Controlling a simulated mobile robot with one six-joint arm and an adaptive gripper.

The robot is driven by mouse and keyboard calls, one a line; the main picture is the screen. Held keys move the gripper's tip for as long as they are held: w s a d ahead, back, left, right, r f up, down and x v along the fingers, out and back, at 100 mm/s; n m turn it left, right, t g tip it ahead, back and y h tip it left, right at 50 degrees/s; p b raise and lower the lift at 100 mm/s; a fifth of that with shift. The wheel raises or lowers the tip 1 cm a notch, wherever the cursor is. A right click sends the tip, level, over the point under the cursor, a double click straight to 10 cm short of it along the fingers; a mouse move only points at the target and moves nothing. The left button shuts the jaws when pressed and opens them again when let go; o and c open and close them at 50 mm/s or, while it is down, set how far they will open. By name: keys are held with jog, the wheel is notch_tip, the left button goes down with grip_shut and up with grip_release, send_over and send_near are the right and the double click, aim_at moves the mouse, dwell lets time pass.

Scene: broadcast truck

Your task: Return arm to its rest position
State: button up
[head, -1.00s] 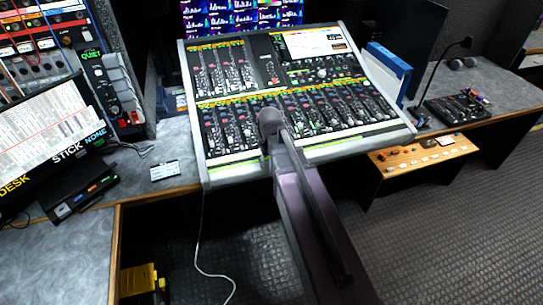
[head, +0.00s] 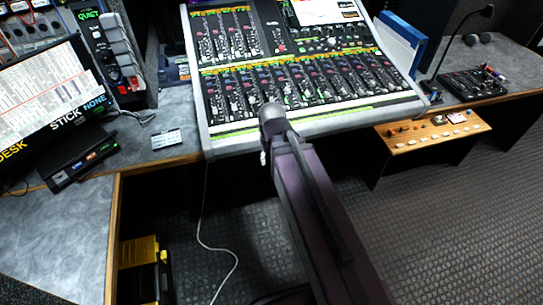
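My arm (head: 312,205) rises from the bottom right of the head view to a dark rounded joint. That joint shows in front of the near edge of a large mixing console (head: 330,122). I cannot tell whether the joint is above the console or short of it. My gripper is not visible; the part of the arm past the joint is hidden behind it, apart from a small pale bit just below the joint.
A wooden control panel (head: 432,133) juts out at right, near a small black mixer (head: 472,84). A monitor (head: 50,95) and a black box (head: 80,160) stand on the left desk. A white cable (head: 200,225) hangs to the floor beside a yellow-and-black object (head: 142,265).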

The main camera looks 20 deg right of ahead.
jog(key=shift+r, duration=0.15)
notch_tip(320, 180, up, 12)
jog(key=s+p, duration=0.1)
jog(key=p, duration=1.1)
jog(key=shift+s, duration=0.4)
jog(key=shift+a+f, duration=0.1)
jog(key=shift+f, duration=0.1)
dwell(0.6)
